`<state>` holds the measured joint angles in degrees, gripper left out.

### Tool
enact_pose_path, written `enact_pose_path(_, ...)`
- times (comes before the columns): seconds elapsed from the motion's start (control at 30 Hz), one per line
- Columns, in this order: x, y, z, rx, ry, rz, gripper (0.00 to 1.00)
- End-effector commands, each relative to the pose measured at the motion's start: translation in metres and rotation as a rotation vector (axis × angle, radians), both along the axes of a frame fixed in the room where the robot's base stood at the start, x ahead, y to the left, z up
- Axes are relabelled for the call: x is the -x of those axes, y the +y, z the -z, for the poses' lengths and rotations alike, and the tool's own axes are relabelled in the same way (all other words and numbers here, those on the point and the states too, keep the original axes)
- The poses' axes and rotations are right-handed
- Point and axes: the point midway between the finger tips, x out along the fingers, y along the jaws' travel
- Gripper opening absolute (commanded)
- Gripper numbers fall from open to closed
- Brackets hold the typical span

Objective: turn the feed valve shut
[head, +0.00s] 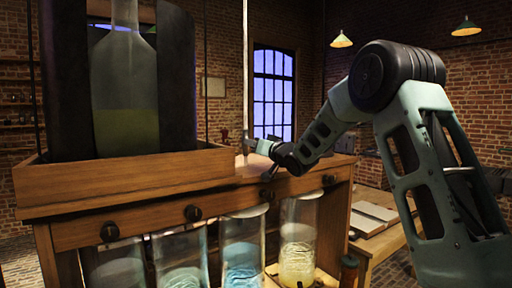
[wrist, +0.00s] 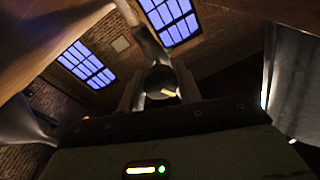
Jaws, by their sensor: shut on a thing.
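A pale vertical feed pipe (head: 246,75) comes down to the back of the wooden stand. My gripper (head: 248,146) is at the pipe's lower end, small and partly hard to make out in the head view. In the wrist view, the two fingers of my gripper (wrist: 161,88) stand either side of a dark round part with a short yellow mark, which looks like the feed valve (wrist: 161,78). The gripper is shut on it. The yellow mark lies nearly level, slightly tilted, in that view. The pipe also shows above it (wrist: 147,38). The valve is not clear in the head view.
The wooden stand (head: 130,185) carries a large glass bottle (head: 124,80) with yellow-green liquid. Several dark knobs (head: 193,213) line its front rail. Glass jars with blue (head: 240,255) and yellow (head: 297,250) contents hang or stand below. A side table (head: 375,240) is at the right.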

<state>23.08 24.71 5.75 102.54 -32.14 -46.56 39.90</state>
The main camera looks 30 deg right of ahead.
Motion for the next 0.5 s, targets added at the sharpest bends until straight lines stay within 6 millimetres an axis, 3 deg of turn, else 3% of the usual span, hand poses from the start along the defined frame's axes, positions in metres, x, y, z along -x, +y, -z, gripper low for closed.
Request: enact_pose_path(0.5, 0.0003, 0.0, 0.0014, -0.396, 0.016, 0.001, 0.11)
